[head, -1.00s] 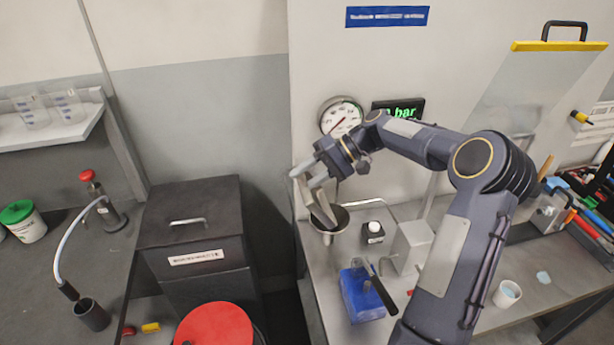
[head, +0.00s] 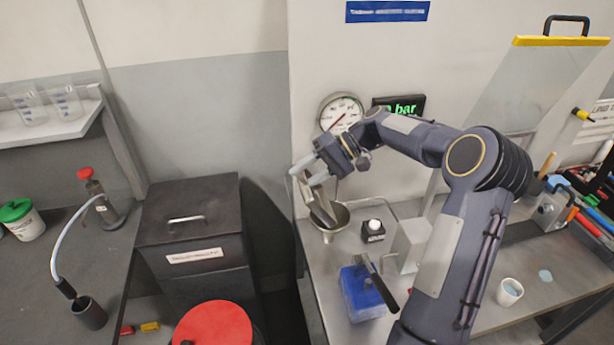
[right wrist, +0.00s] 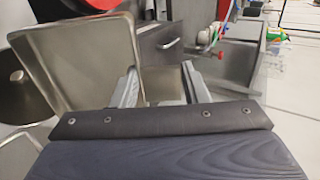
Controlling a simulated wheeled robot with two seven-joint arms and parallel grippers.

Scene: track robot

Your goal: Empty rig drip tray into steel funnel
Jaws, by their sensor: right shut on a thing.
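My right gripper (head: 312,172) is shut on the metal drip tray (head: 321,203). It holds the tray steeply tilted, with its lower end at the mouth of the steel funnel (head: 341,217). In the right wrist view the tray (right wrist: 85,62) fills the upper left, and its inside looks bare. The round funnel (right wrist: 14,92) shows in part behind it at the left edge. The gripper's fingers (right wrist: 162,86) are at the tray's end. I cannot see any liquid running. My left gripper is not in view.
A white cup (head: 509,292) stands farther right. A dark cabinet (head: 190,225) is left of the bench, across a gap.

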